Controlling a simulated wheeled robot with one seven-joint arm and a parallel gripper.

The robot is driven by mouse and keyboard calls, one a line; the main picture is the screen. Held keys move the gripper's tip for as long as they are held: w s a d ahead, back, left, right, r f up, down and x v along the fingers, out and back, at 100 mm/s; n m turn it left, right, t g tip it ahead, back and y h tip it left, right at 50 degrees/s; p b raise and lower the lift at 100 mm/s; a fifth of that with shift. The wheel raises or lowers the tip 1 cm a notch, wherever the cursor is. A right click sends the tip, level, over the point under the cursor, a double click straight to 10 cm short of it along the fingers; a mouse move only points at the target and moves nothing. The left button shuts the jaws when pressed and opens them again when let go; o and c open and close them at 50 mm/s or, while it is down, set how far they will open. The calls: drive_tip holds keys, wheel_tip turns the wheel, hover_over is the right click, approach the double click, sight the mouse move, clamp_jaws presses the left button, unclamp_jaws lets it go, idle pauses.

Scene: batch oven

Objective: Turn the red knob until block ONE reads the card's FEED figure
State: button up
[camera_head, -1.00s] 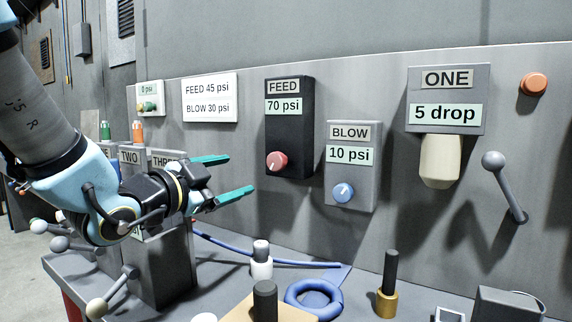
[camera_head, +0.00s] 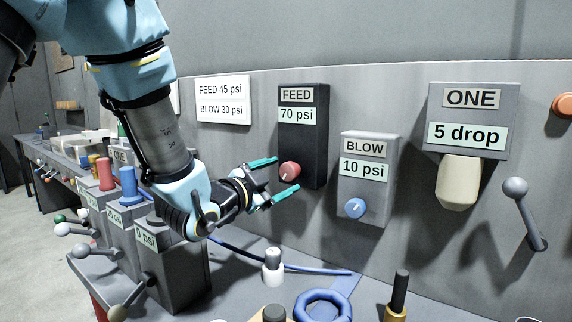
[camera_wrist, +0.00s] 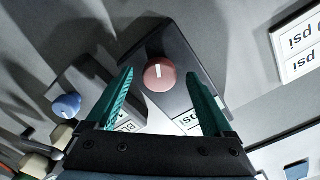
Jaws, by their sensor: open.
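The red knob (camera_head: 290,171) sits low on the black FEED block (camera_head: 316,150), whose display reads 70 psi. My gripper (camera_head: 279,178) is open, with its teal fingers reaching toward the red knob from the left. In the wrist view the red knob (camera_wrist: 159,74) lies between and beyond the two fingertips (camera_wrist: 160,72), with its white mark showing; I cannot tell any contact. The card (camera_head: 223,100) reads FEED 45 psi and BLOW 30 psi. Block ONE (camera_head: 473,112) reads 5 drop, not a psi figure.
The BLOW block (camera_head: 368,165) with its blue knob (camera_head: 355,208) reads 10 psi, just right of the FEED block. A grey lever (camera_head: 525,214) stands at the right. A blue ring (camera_head: 323,306) and a white-based peg (camera_head: 272,268) are on the bench below.

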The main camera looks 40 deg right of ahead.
drive_tip(key=shift+p+x, duration=0.3)
drive_tip(key=shift+x, duration=0.95)
drive_tip(key=shift+c, duration=0.3)
clamp_jaws()
